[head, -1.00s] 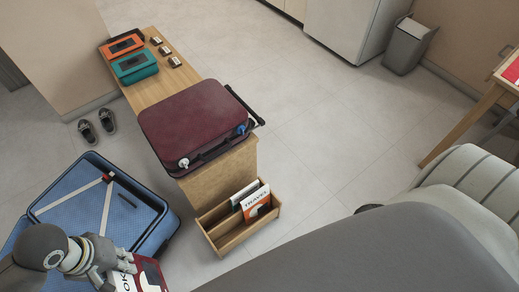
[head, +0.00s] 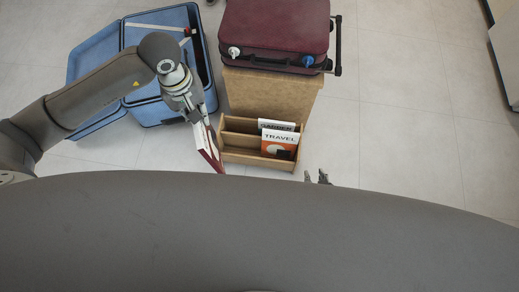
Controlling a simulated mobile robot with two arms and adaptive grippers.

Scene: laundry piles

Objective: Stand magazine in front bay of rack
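The wooden rack (head: 238,141) stands on the floor at the middle of the head view, with a back and a front bay. A white magazine (head: 277,124) and an orange-and-white TRAVEL magazine (head: 280,139) stand in its right part; the left part looks empty. My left gripper (head: 203,117) is shut on a red-and-white magazine (head: 207,150), seen nearly edge-on and upright, just left of the rack. Its lower end is partly hidden by my body. My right gripper (head: 317,178) shows only its fingertips, apart and empty, right of the rack's front.
A wooden bench (head: 268,92) with a maroon suitcase (head: 275,30) on top stands behind the rack. An open blue suitcase (head: 137,108) lies on the floor to the left, under my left arm. The floor to the right (head: 410,130) is clear.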

